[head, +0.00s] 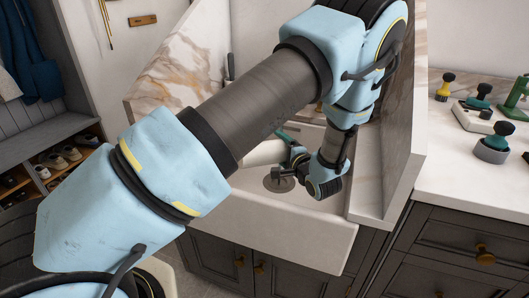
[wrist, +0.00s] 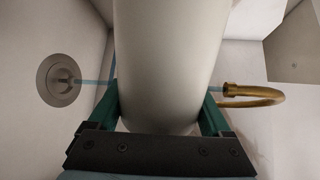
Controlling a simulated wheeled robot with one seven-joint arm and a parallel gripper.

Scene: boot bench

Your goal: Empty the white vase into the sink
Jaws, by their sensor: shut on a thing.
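The white vase (wrist: 168,60) fills the middle of the wrist view, between the two green fingers of my gripper (wrist: 160,108). My gripper is shut on it, with a finger on each side. The vase's mouth is not visible. The white sink (head: 315,222) is in the middle of the head view, and my gripper is over its basin. The round drain (head: 279,181) shows beside my wrist; it is also at the left of the wrist view (wrist: 61,80). Thin light-blue strips show behind the vase; I cannot tell whether they are liquid. My arm hides much of the basin in the head view.
A brass spout (wrist: 255,95) is close to the vase's right side in the wrist view. A tall marble-topped wall panel (head: 385,165) borders the sink on the right. The white counter (head: 465,165) beyond it holds several knobbed items. A shoe bench (head: 50,150) stands at the left.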

